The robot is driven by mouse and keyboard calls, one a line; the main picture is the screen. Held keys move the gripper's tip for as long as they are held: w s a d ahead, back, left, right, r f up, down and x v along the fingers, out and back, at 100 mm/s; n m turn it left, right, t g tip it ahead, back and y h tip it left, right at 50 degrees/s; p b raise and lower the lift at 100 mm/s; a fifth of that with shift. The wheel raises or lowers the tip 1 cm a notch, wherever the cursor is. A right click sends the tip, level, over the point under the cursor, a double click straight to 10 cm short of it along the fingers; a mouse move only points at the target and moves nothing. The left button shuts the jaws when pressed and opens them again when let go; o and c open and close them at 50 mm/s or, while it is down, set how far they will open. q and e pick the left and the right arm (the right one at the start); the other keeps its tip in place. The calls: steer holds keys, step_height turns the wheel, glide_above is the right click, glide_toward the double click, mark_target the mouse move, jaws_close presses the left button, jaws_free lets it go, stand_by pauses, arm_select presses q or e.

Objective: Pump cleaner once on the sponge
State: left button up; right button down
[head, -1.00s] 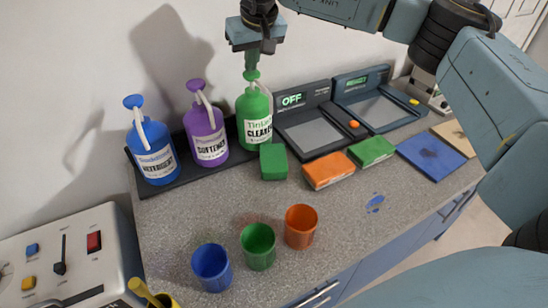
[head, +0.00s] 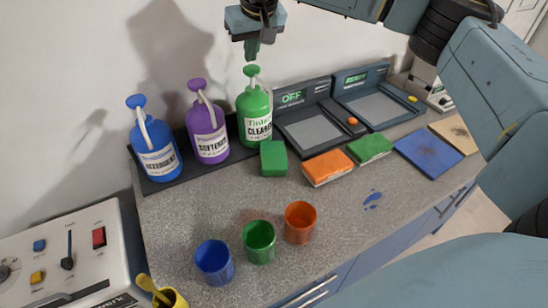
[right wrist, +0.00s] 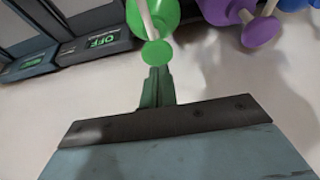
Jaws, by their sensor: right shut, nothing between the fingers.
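The green cleaner bottle (head: 254,117) stands upright on a dark tray at the wall, its green pump head (head: 251,71) on top. The green sponge (head: 273,158) lies on the counter just in front of the bottle, below its spout. My right gripper (head: 252,50) is shut and empty, pointing down a little above the pump head, with a small gap between them. In the right wrist view the shut fingertips (right wrist: 157,75) sit close to the round green pump top (right wrist: 156,53). My left gripper is out of view.
Purple softener (head: 207,134) and blue detergent (head: 154,148) bottles stand left of the cleaner. Two scales (head: 312,132) (head: 377,106) stand to the right. Orange (head: 328,167) and green blocks, several coloured cups (head: 259,242) and a blue mat (head: 429,156) share the counter.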

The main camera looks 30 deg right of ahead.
step_height(320, 180, up, 6)
steer(key=p, duration=0.5)
stand_by(0.4)
